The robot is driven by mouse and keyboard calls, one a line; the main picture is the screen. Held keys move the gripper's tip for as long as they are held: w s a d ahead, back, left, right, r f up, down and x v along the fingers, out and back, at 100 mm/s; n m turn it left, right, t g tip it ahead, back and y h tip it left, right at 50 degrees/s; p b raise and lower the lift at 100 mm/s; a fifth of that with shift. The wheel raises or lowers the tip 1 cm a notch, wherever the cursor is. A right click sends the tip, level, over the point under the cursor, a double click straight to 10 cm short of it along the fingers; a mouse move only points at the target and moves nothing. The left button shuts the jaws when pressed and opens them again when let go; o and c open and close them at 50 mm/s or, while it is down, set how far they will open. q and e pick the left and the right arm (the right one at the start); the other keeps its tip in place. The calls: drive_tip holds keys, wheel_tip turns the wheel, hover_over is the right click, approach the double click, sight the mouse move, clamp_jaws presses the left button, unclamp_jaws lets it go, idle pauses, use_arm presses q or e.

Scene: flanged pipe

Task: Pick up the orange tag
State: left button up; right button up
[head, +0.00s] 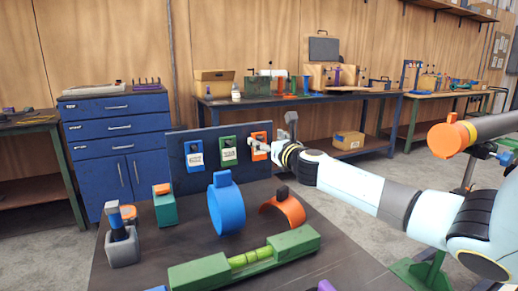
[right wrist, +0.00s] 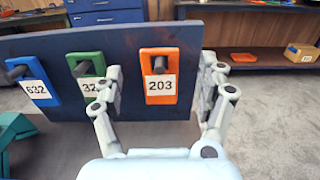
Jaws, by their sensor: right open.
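The orange tag (right wrist: 159,105) hangs on a peg at the right end of the dark blue board (right wrist: 192,35). It carries a white label reading 203. My right gripper (right wrist: 164,80) is open, its fingers on either side of the tag in the right wrist view, with a visible gap to each side. In the head view the right gripper (head: 262,145) partly covers the orange tag (head: 258,154). I cannot tell how far the fingertips are from the board. My left gripper is not in view.
A green tag (head: 228,157) and a blue tag (head: 194,160) hang left of the orange one. On the dark table stand a blue ring clamp (head: 227,207), an orange half clamp (head: 287,211), a green cradle (head: 203,274) and a green block with an orange top (head: 164,210).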

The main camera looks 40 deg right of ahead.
sight(263, 138)
drive_tip(key=b+x, duration=0.1)
drive_tip(key=x, duration=0.3)
drive_tip(key=shift+w+f, duration=0.2)
drive_tip(key=shift+w, duration=0.05)
drive_tip(key=shift+r, duration=0.1)
drive_tip(key=shift+c, duration=0.4)
drive_tip(key=c, duration=1)
drive_tip(key=shift+r, duration=0.1)
